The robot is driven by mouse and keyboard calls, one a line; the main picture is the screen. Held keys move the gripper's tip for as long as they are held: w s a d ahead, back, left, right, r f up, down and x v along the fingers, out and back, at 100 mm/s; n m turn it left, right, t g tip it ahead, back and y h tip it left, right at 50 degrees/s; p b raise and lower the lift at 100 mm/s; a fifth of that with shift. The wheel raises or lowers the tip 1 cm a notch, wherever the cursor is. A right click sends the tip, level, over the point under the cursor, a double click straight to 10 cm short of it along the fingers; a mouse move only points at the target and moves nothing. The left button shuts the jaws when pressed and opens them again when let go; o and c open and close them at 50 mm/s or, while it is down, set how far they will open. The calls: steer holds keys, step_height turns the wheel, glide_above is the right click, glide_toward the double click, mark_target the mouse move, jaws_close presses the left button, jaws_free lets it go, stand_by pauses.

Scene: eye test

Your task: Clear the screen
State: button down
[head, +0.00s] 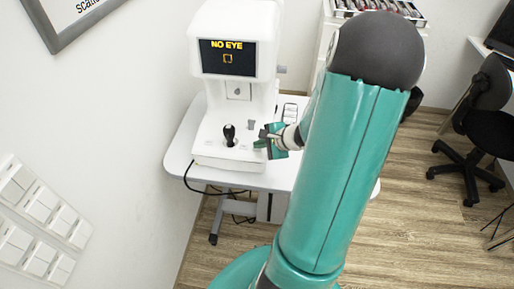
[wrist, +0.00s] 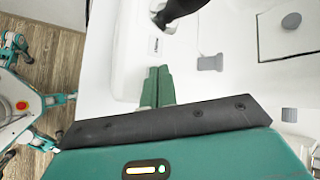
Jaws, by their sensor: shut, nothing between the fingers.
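A white eye-test machine (head: 213,125) stands on a white table. Its dark screen (head: 228,58) shows "NO EYE" in yellow above a small yellow square outline. A black joystick (head: 229,134) stands upright on the machine's base; its dark shape also shows at the top of the wrist view (wrist: 178,10). My gripper (head: 262,146) is right of the joystick, close to the base. In the wrist view its two green fingers (wrist: 157,88) are together with nothing between them, over the white base. Whether the fingertips touch the base, I cannot tell. A grey button-like patch (wrist: 210,63) lies right of the fingers.
The white table (head: 181,150) has dark cables hanging below it. A black office chair (head: 485,125) stands at the right. A white cabinet with a tray of lenses (head: 385,8) is behind my arm. The wood floor (head: 410,190) between is clear.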

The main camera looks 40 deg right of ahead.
steer(key=shift+a+r, duration=0.1)
steer(key=shift+r, duration=0.5)
steer(key=shift+s+a+r, duration=0.15)
steer(key=shift+r, duration=1.1)
steer(key=shift+s+a+r, duration=0.1)
steer(key=shift+a+r, duration=0.05)
steer(key=shift+r, duration=1.1)
steer(key=a+r+n+g, duration=0.1)
steer(key=a+r+n, duration=0.25)
steer(key=a, duration=0.25)
steer(key=a+r+n+g+y, duration=0.1)
steer(key=a+r+n+g, duration=0.1)
steer(key=a+n, duration=0.3)
steer(key=a+r+n+g, duration=0.1)
steer(key=a+r+n, duration=0.2)
steer(key=a, duration=0.4)
steer(key=s+a+r+n+h, duration=0.3)
steer(key=s+a+r+n, duration=0.6)
steer(key=n, duration=0.2)
steer(key=shift+s, duration=0.25)
